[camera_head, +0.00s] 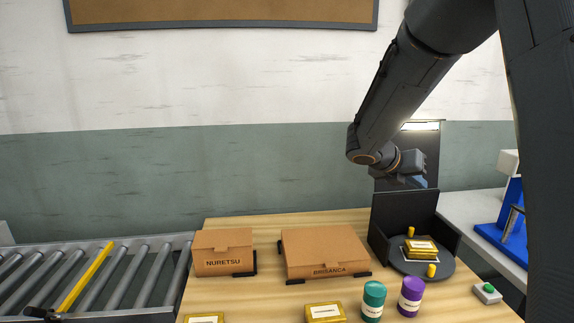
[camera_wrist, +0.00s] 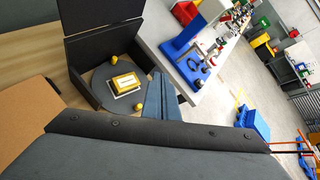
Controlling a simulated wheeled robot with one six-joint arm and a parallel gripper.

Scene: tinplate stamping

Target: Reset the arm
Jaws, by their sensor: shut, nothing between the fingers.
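My arm reaches in from the upper right of the head view. My gripper (camera_head: 408,168) is at its end, above and behind the black-walled turntable station, touching nothing that I can see. In the wrist view the grey-blue fingers of my gripper (camera_wrist: 163,92) are together, with nothing between them. Below is the round dark turntable (camera_head: 432,271) with a yellow tin (camera_head: 421,247) on it, flanked by two small yellow pegs. The tin also shows in the wrist view (camera_wrist: 125,83).
Cartons marked NURETSU (camera_head: 223,251) and BRISANCA (camera_head: 325,252) stand on the wooden table (camera_head: 270,290). Teal (camera_head: 373,302) and purple (camera_head: 411,296) cans and a green button box (camera_head: 487,292) are at the front. A roller conveyor (camera_head: 130,275) is left; a blue press (camera_wrist: 183,42) is beyond.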

